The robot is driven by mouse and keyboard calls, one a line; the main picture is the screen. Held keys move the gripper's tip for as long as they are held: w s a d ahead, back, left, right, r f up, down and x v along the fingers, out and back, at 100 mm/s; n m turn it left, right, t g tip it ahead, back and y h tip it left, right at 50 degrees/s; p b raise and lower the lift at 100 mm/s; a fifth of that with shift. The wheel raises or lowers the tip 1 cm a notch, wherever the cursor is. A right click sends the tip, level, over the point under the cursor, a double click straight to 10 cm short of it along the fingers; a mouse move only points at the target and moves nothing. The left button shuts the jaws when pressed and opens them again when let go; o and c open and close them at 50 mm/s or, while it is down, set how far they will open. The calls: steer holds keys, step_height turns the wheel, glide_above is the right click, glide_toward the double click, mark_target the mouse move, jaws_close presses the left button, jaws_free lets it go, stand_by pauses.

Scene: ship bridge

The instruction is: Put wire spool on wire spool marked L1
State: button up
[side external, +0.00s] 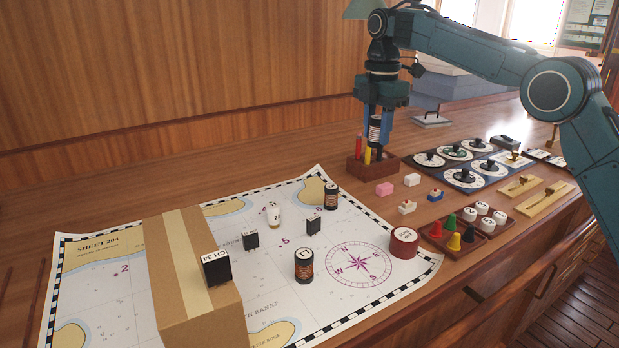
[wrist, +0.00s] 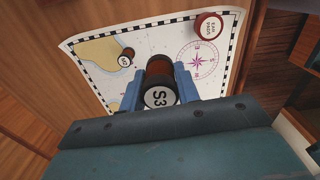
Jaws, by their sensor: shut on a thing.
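My gripper (side external: 377,140) is shut on a wire spool (side external: 375,129), brown with dark ends and a white top label. In the wrist view this spool (wrist: 160,78) sits between the blue fingers (wrist: 161,88), its label reading S3. The gripper points down, over or close to a wooden pen holder at the back of the table. The wire spool marked L1 (side external: 304,266) stands upright on the chart, left of and nearer than the gripper, with nothing on top. Another similar spool (side external: 331,196) stands at the chart's back right edge; it also shows in the wrist view (wrist: 127,56).
The pen holder (side external: 362,170) holds red and yellow pens. A cardboard box (side external: 168,280) lies across the chart (side external: 270,285), with a black CH 34 block (side external: 216,268) by it. Small black blocks, a white piece (side external: 273,215) and a red round tin (side external: 403,243) stand on the chart.

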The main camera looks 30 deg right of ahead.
steer(key=shift+a, duration=0.1)
steer(key=s+a+r, duration=0.2)
steer(key=a+r, duration=0.1)
steer(key=a, duration=0.7)
step_height(320, 180, up, 4)
steer(key=n, duration=0.1)
glide_above(304, 254)
steer(key=shift+f, duration=0.25)
step_height(304, 254, down, 16)
steer(key=shift+r, duration=0.15)
steer(key=shift+f, duration=2.15)
steer(key=shift+f, duration=0.15)
